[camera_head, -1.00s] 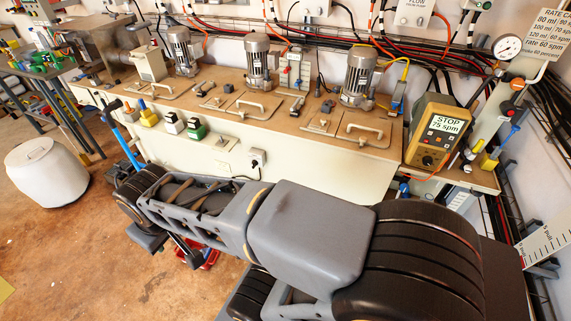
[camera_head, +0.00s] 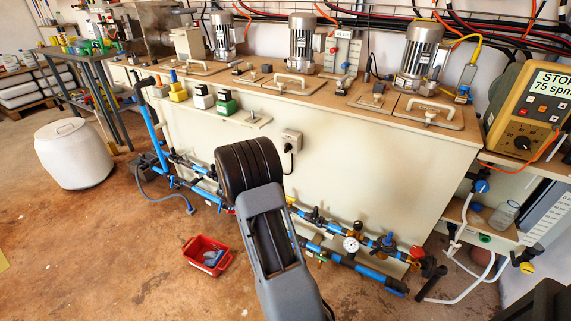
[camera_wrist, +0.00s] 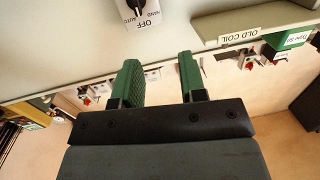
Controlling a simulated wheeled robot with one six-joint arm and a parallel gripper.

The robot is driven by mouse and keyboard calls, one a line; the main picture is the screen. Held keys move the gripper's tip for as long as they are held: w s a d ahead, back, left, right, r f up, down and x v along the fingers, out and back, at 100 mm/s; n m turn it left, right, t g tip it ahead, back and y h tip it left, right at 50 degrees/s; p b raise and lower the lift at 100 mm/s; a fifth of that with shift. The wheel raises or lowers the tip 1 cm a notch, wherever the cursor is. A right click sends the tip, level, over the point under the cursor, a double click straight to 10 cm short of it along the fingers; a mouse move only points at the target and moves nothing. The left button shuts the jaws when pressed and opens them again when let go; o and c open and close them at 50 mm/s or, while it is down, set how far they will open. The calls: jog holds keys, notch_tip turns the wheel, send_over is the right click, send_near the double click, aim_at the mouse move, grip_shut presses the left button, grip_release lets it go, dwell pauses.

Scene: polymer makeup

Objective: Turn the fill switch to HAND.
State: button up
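A switch with a dark knob (camera_wrist: 135,5) is on a pale panel at the top edge of the wrist view, partly cut off. Labels OFF, HAND and AUTO (camera_wrist: 148,20) are beside it, tilted in the picture. I cannot tell for sure which label the knob points at. My gripper (camera_wrist: 161,80) shows two green fingers, apart, with nothing between them. The switch is above the left finger in the picture, apart from it.
An OLD COIL label (camera_wrist: 240,36) is on a ledge right of the fingers. Blue pipes (camera_head: 370,272), a red bin (camera_head: 207,258) and a white drum (camera_head: 74,155) stand low around my arm.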

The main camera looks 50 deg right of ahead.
aim_at(285, 149)
jog(key=shift+m+g+h, duration=0.4)
jog(key=shift+g+h, duration=0.1)
jog(key=shift+g, duration=0.3)
jog(key=b+x, duration=0.1)
jog(key=x, duration=0.4)
jog(key=s+f+b+x, duration=0.1)
jog(key=x, duration=0.4)
jog(key=s+f+b+x, duration=0.1)
jog(key=b+x, duration=0.1)
jog(key=x, duration=0.3)
jog(key=shift+d+f, duration=0.15)
jog(key=shift+d, duration=0.1)
